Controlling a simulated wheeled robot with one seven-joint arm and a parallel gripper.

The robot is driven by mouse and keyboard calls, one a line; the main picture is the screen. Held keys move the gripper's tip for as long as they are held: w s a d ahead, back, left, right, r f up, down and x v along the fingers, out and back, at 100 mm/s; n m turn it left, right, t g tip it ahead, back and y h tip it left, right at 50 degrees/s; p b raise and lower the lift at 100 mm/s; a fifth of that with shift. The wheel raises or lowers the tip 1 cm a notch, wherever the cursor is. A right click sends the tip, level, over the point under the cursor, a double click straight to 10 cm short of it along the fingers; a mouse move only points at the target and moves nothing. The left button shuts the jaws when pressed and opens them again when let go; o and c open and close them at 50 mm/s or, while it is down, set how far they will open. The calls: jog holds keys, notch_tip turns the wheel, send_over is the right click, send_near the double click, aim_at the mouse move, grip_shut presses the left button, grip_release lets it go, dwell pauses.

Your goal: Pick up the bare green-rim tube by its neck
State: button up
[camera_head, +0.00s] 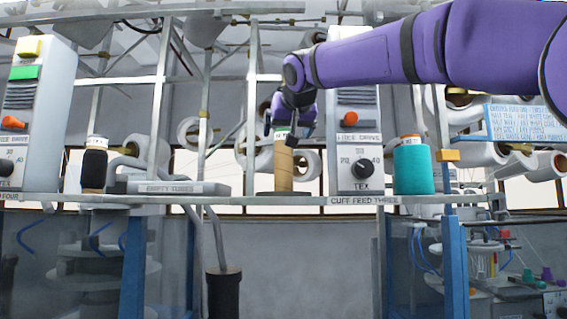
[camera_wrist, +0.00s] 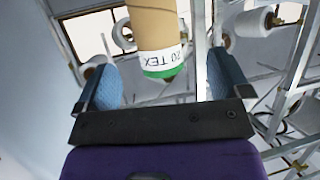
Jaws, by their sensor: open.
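The bare tube (camera_head: 284,165) is tan cardboard and stands upright on a dark round base on the shelf. Its top carries a white label and a green rim. In the wrist view the tube (camera_wrist: 152,22) shows its label reading "20 TEX" and its green rim (camera_wrist: 164,72) between my two blue finger pads. My gripper (camera_head: 290,133) is at the top of the tube, with its fingers on either side. It is open, and gaps show between both pads (camera_wrist: 165,82) and the tube.
A teal cone (camera_head: 411,168) with an orange top stands at the right on the shelf (camera_head: 240,200). A black cone (camera_head: 94,168) stands at the left near the empty tubes tray (camera_head: 170,188). The Tex dial panel (camera_head: 361,165) is just right of the tube.

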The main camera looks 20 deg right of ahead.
jog(key=shift+x, duration=2.7)
jog(key=shift+d, duration=0.1)
jog(key=shift+s, duration=0.1)
jog(key=shift+c, duration=0.2)
jog(key=c, duration=1.2)
jog(key=shift+o, duration=0.2)
jog(key=shift+r, duration=0.1)
